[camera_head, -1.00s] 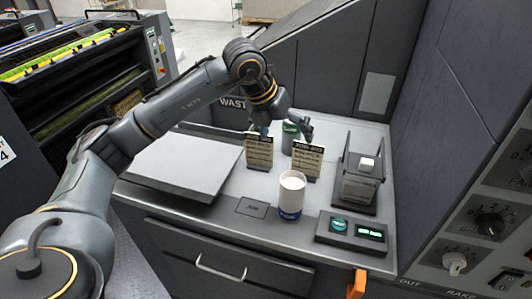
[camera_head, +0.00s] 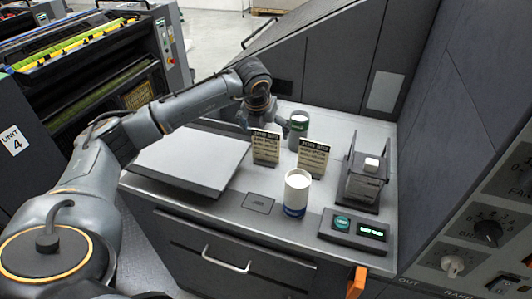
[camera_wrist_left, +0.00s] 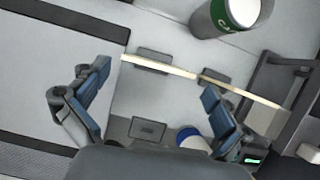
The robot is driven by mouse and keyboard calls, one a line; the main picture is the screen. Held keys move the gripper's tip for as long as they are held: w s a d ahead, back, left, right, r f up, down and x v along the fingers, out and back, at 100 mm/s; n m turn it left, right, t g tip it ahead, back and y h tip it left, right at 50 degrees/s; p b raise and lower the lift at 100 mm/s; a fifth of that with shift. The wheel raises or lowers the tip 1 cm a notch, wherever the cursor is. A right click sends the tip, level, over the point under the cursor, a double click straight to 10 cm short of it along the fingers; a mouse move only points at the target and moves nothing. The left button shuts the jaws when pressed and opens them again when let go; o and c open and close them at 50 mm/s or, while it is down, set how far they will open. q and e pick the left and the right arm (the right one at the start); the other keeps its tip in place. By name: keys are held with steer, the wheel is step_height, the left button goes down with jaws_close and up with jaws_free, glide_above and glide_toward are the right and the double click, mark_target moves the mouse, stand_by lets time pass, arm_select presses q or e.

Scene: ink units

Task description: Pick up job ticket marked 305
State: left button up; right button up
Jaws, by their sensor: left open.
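Two cream job tickets with dark header strips stand upright on the grey counter, the left ticket (camera_head: 266,148) and the right ticket (camera_head: 312,157). Their header numbers are too blurred for me to read surely. My left gripper (camera_head: 266,123) is open and empty, just behind and above the left ticket. In the left wrist view the open fingers (camera_wrist_left: 155,85) appear on either side of the left ticket's thin top edge (camera_wrist_left: 158,67). The right ticket's edge (camera_wrist_left: 243,92) runs beyond the right finger. I cannot tell the height gap. My right gripper is out of view.
A white cup with a blue base (camera_head: 296,190) stands in front of the tickets. A green-labelled can (camera_head: 299,124) stands behind them. A dark stand (camera_head: 364,180) and a button box (camera_head: 355,230) are at right. A flat grey panel (camera_head: 190,160) lies at left.

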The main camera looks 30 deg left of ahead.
mark_target(266, 134)
arm_select(q)
steer(key=x, duration=0.3)
steer(key=shift+w+a+f+p, duration=0.2)
steer(key=shift+w+p, duration=0.05)
steer(key=shift+p, duration=0.15)
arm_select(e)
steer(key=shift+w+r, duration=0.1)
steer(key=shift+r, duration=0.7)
arm_select(q)
steer(key=shift+c, duration=0.2)
steer(key=shift+s, duration=0.1)
steer(key=c, duration=1.3)
steer(key=shift+r, duration=0.1)
steer(key=shift+c, duration=0.2)
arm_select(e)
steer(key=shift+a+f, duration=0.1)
